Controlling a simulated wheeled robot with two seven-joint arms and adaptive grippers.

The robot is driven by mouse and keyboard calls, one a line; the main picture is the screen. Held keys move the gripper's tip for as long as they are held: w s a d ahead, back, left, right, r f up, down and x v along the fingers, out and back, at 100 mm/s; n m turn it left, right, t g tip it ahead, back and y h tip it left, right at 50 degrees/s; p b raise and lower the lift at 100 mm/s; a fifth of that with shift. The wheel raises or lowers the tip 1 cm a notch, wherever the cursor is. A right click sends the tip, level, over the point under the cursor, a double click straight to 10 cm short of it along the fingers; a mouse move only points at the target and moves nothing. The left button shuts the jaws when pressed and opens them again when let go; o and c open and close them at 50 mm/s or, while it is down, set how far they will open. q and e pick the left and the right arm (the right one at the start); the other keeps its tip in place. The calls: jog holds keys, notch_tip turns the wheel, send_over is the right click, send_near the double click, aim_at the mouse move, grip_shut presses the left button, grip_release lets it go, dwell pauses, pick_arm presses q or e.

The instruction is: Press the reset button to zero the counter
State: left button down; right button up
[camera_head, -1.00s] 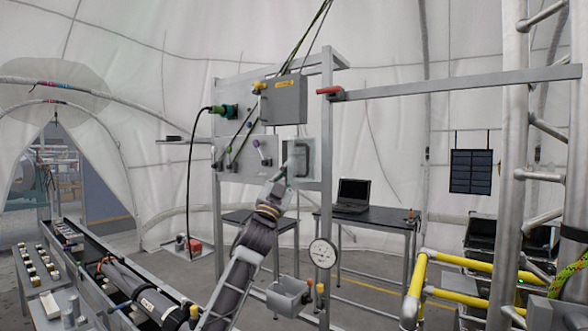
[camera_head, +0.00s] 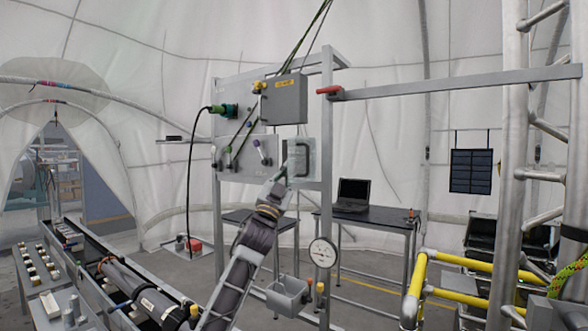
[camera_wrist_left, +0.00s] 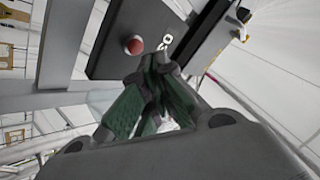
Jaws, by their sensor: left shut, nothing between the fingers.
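A round red button (camera_wrist_left: 133,45) sits on a dark panel (camera_wrist_left: 108,40) in the left wrist view. White marks (camera_wrist_left: 166,43), too small and tilted to read, are on the panel to the right of the button. My left gripper (camera_wrist_left: 155,72) is shut and empty, with its fingertips below and right of the button in that view. They look apart from the button. In the head view my left gripper (camera_head: 283,173) is in front of the frame, at the lower left of a pale panel with a dark handle (camera_head: 301,157). The button cannot be made out there. My right gripper is not in view.
A grey box (camera_head: 285,100) hangs above the gripper, and a board with knobs (camera_head: 235,153) is to its left. A metal beam (camera_head: 450,84) with a red handle (camera_head: 329,90) extends right.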

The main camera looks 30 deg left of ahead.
pick_arm(q)
jog(key=shift+w, duration=0.8)
dwell(1.4)
jog(key=shift+s, duration=0.3)
dwell(0.3)
jog(key=shift+s, duration=0.45)
jog(key=shift+s, duration=0.15)
jog(key=shift+s+a+b, duration=0.2)
jog(key=shift+s+b, duration=0.15)
jog(key=shift+s, duration=2.05)
jog(key=shift+w, duration=0.1)
